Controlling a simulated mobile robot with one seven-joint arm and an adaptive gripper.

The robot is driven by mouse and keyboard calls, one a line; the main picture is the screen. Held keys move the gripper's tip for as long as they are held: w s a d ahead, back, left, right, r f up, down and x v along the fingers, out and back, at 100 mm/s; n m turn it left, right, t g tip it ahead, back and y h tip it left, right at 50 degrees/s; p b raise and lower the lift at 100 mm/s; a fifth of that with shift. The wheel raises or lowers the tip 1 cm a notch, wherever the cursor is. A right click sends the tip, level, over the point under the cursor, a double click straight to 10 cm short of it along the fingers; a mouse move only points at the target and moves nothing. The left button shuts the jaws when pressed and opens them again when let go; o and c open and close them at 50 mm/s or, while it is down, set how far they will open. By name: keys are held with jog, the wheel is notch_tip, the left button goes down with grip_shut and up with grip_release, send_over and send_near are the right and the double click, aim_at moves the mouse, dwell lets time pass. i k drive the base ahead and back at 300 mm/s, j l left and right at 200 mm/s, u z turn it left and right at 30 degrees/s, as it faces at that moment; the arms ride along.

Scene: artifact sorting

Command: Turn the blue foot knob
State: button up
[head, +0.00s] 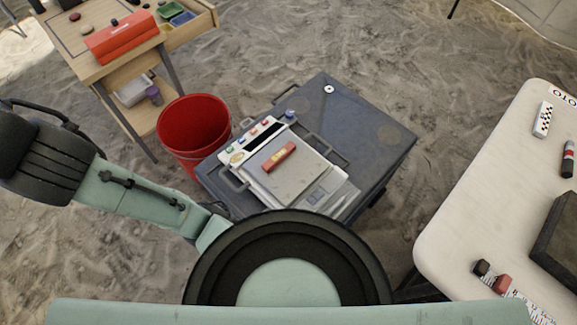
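A white and grey scale-like device (318,192) lies on a dark grey case in the middle of the head view. A small blue knob (290,114) sits at its far right corner, beside the end of the control panel (252,141). The knob is small, so I cannot tell its turned position. A red bar with a yellowish middle (279,156) lies on the device's plate. My arm shows at the left and lower middle, but my gripper is not in view. Nothing is seen touching the knob.
The dark case (372,120) has bare top right of the device. A red bucket (194,122) stands close on its left. A wooden cart (85,66) with a red box is at upper left. A white table (480,190) with small items is at right. Sandy ground lies between.

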aim_at(290, 114)
jog(key=i+j, duration=0.1)
jog(key=j, duration=0.35)
jog(key=i+j, duration=0.1)
jog(key=j, duration=0.35)
jog(key=j+z, duration=0.3)
jog(key=z, duration=0.15)
jog(key=j+z, duration=0.45)
jog(key=l+z, duration=0.1)
jog(key=z, duration=0.6)
